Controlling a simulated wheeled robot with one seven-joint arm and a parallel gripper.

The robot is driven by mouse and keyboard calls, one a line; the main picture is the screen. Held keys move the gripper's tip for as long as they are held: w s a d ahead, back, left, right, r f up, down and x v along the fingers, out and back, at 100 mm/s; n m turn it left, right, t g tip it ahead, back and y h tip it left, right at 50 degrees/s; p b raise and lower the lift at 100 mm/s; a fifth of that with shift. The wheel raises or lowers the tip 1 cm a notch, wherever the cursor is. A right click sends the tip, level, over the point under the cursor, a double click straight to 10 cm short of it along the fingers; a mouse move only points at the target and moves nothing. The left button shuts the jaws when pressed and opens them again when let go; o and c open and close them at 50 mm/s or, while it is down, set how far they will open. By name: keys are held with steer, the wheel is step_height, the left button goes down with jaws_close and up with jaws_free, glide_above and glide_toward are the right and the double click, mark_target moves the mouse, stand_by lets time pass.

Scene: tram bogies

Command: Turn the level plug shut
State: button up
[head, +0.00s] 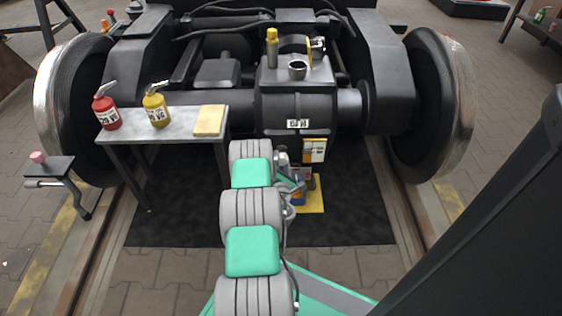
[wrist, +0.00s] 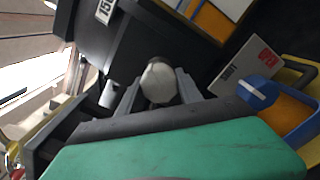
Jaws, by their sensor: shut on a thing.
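My gripper (wrist: 158,88) shows in the wrist view with one grey finger on each side of a round, whitish plug head (wrist: 158,80). The fingers are shut on this head, which I take to be the level plug. It sits against the dark gear case (wrist: 130,45), and its thread and seat are hidden. In the head view my gripper (head: 293,180) is low in front of the black gear case (head: 290,110), and my arm hides the plug there.
A blue-rimmed tray (wrist: 303,130) with orange inside is close by on the right in the wrist view. A yellow mat (head: 312,203) lies below the case. A bench (head: 180,120) with a red can (head: 106,110) and a yellow can (head: 156,108) stands left. Wheels flank the case.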

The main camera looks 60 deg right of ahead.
steer(key=n, duration=0.6)
steer(key=shift+d, duration=0.1)
stand_by(0.4)
steer(key=o, duration=1.3)
steer(key=shift+o, duration=0.3)
steer(key=shift+s+f+b, duration=0.1)
steer(key=shift+s+b, duration=0.1)
steer(key=shift+b, duration=0.1)
